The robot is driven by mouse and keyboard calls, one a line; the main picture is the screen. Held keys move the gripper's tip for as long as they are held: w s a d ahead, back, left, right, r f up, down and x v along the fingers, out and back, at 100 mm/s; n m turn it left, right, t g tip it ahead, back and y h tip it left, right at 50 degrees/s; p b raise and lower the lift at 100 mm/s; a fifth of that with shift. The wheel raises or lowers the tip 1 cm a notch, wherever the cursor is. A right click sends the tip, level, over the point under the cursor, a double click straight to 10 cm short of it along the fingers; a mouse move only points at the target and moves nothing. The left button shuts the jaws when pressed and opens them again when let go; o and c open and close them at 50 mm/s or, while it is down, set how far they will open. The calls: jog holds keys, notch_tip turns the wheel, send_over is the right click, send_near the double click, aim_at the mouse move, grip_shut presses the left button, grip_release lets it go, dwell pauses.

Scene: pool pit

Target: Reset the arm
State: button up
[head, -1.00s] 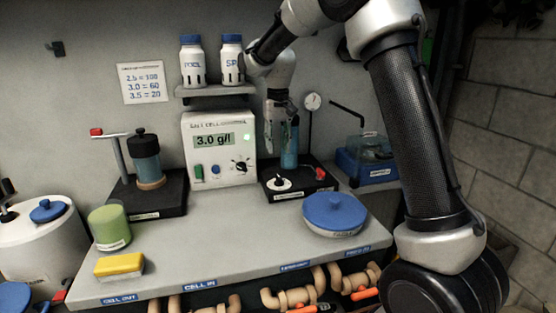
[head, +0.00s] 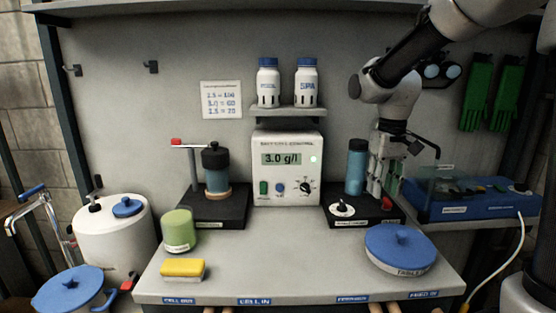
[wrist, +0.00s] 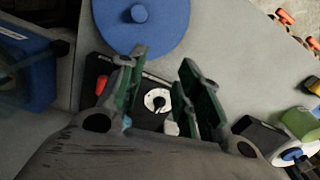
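My gripper (head: 379,188) points down over the black stand (head: 342,217) on the right of the counter, just right of a blue cylinder (head: 356,168). In the wrist view my gripper (wrist: 160,62) is open, its green-padded fingers apart with no object seen held between them. The stand's white dial (wrist: 157,101) shows below, between the fingers. The dial is also in the head view (head: 342,207). Whether a finger touches the cylinder cannot be told.
A blue-lidded tub (head: 400,249) stands in front of the stand. The meter (head: 288,169) and bottle shelf (head: 288,110) are left of my arm. A blue case (head: 471,200) stands right. A green cup (head: 178,230) and yellow sponge (head: 182,268) sit left; mid-counter is clear.

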jog(key=s+d+r+t, duration=0.1)
jog(key=s+d, duration=0.1)
jog(key=s, duration=0.5)
jog(key=s+d+r+m+t, duration=0.1)
jog(key=s+d+r+t, duration=0.1)
jog(key=s, duration=0.5)
jog(key=s+d+r+t, duration=0.1)
jog(key=s+d, duration=0.3)
jog(key=s, duration=0.3)
jog(key=shift+s+d+r+m, duration=0.15)
jog(key=shift+d+r+m, duration=0.15)
jog(key=shift+r, duration=0.1)
